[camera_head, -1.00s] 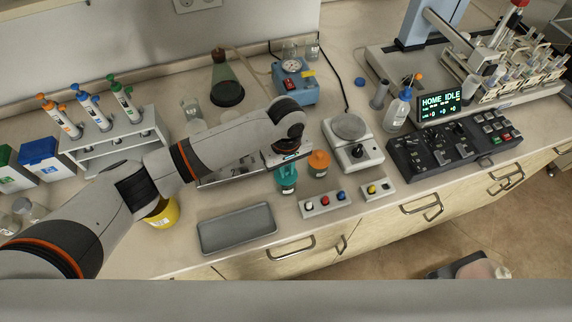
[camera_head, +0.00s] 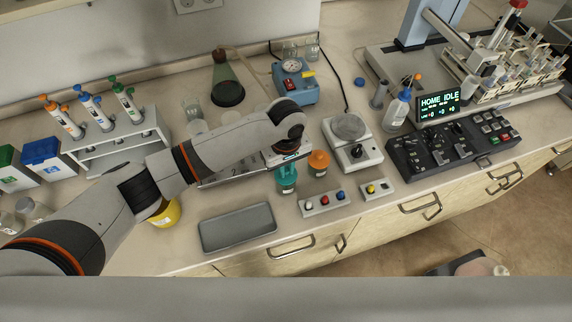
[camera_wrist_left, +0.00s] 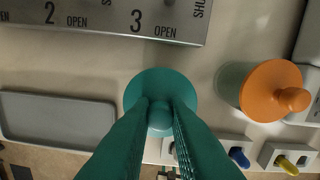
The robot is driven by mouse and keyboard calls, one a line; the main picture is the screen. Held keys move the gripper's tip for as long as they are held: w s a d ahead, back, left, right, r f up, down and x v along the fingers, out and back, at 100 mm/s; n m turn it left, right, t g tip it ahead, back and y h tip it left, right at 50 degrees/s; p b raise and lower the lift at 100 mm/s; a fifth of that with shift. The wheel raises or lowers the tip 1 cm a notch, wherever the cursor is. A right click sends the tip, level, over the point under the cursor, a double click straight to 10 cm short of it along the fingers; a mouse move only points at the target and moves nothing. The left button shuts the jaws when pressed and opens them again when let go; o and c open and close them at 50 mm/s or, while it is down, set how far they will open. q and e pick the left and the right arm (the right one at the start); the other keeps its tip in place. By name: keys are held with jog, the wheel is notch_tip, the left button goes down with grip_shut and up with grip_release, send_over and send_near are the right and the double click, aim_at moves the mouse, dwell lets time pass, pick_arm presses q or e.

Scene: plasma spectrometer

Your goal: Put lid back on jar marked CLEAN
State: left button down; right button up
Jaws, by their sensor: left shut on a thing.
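A teal lid with a round knob (camera_wrist_left: 160,86) shows from above in the left wrist view. My left gripper (camera_wrist_left: 160,115) is shut on its knob. The label is too small to read. A second jar with an orange lid (camera_head: 319,158) stands just right of it; the orange lid (camera_wrist_left: 272,92) also shows in the left wrist view. My right gripper is not in view.
A metal panel marked 2 and 3 (camera_wrist_left: 100,16) lies behind the jars. A grey tray (camera_head: 238,228) is at the front left.

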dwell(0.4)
pick_arm(q)
jog(key=c, duration=0.8)
grip_release()
jog(key=shift+c, duration=0.2)
jog(key=shift+r, duration=0.1)
notch_tip(320, 180, up, 2)
jog(key=p, duration=0.3)
jog(key=shift+r, duration=0.2)
jog(key=shift+r+p, duration=0.85)
jog(key=shift+r, duration=1.35)
